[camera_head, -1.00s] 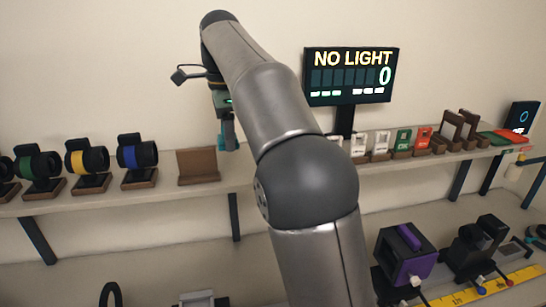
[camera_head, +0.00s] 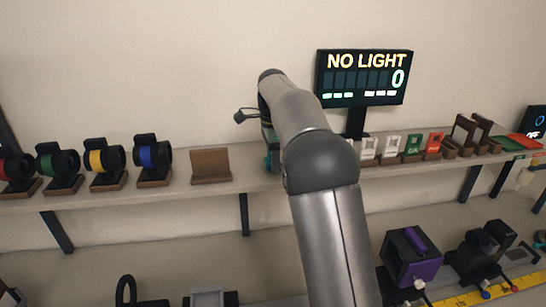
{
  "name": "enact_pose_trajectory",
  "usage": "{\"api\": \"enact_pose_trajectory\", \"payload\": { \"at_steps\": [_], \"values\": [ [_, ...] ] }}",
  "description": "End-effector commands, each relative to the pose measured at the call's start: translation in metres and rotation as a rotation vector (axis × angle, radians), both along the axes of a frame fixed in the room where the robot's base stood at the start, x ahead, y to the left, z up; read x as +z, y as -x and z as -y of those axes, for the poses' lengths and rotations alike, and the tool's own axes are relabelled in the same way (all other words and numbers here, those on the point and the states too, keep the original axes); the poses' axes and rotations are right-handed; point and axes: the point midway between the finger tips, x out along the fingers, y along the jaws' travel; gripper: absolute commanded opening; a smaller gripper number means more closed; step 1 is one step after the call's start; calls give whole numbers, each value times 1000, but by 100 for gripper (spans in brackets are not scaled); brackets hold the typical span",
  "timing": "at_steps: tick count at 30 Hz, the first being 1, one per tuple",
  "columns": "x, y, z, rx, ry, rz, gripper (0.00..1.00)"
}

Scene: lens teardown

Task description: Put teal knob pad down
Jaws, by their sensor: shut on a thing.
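My gripper (camera_head: 270,152) is at the upper shelf, right of the empty brown stand, and is mostly hidden behind my own arm. It points down and is shut on a small teal piece (camera_head: 272,162), which I take to be the teal knob pad. The piece is close to the shelf top. Whether it touches the shelf cannot be told from this view.
The upper shelf (camera_head: 230,187) holds several lenses on stands at left, with a blue-banded one (camera_head: 152,156) nearest. The empty brown stand (camera_head: 210,166) is beside them. Several small framed cards (camera_head: 412,146) stand right of my arm, below a "NO LIGHT" display (camera_head: 364,77).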

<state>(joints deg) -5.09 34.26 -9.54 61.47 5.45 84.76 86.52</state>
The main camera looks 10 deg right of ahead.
Motion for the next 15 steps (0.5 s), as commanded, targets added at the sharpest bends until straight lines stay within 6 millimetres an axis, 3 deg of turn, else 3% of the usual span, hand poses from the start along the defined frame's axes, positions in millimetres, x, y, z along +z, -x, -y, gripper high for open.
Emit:
{"api": "enact_pose_trajectory", "payload": {
  "at_steps": [12, 13, 15],
  "values": [
    [-6, 0, 0, 0, 0, 1, 20],
    [-6, 0, 0, 0, 0, 1, 47],
    [-5, 0, 0, 0, 0, 1, 63]
  ]
}}
